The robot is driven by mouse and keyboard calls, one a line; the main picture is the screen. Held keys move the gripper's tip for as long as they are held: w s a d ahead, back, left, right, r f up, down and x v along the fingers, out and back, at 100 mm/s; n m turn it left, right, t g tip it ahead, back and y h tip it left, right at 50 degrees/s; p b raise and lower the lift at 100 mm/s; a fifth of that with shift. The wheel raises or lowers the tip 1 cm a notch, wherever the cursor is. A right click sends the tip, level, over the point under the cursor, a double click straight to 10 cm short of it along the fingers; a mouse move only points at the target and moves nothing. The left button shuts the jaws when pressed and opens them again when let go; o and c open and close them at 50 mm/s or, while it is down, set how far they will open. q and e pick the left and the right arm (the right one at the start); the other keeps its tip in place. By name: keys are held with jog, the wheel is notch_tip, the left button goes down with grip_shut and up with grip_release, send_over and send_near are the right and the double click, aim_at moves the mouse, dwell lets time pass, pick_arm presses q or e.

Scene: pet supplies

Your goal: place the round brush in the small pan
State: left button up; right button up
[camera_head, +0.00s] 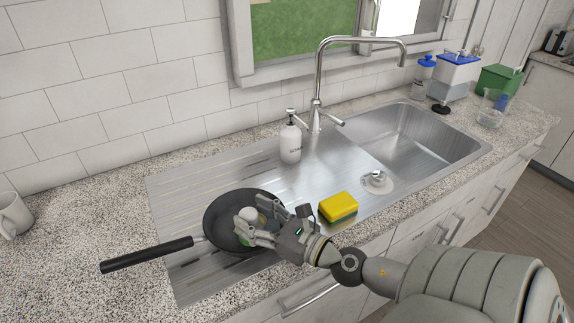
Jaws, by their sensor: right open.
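The small pan (219,217) is dark and round and rests on the steel drainboard, its black handle pointing left. A small round thing with a pale top and some green (249,214), which looks like the round brush, is inside the pan. My right gripper (243,227) reaches in from the right, over the pan. It is open, with its fingers around or beside the brush; they partly hide it, and I cannot tell whether they touch it. My left gripper is not in view.
A yellow and green sponge (338,206) lies right of the pan. A soap dispenser (290,142) and faucet (318,90) stand behind. The sink basin (425,140) is at the right. A white mug (14,214) stands far left. The counter behind the pan handle is clear.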

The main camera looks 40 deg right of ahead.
jog(key=b+v, duration=0.6)
jog(key=v, duration=0.1)
jog(key=shift+s+d, duration=0.1)
jog(key=shift+s, duration=0.1)
jog(key=shift+s+d+r, duration=0.15)
jog(key=shift+s, duration=0.2)
jog(key=shift+v, duration=0.85)
jog(key=shift+s, duration=0.1)
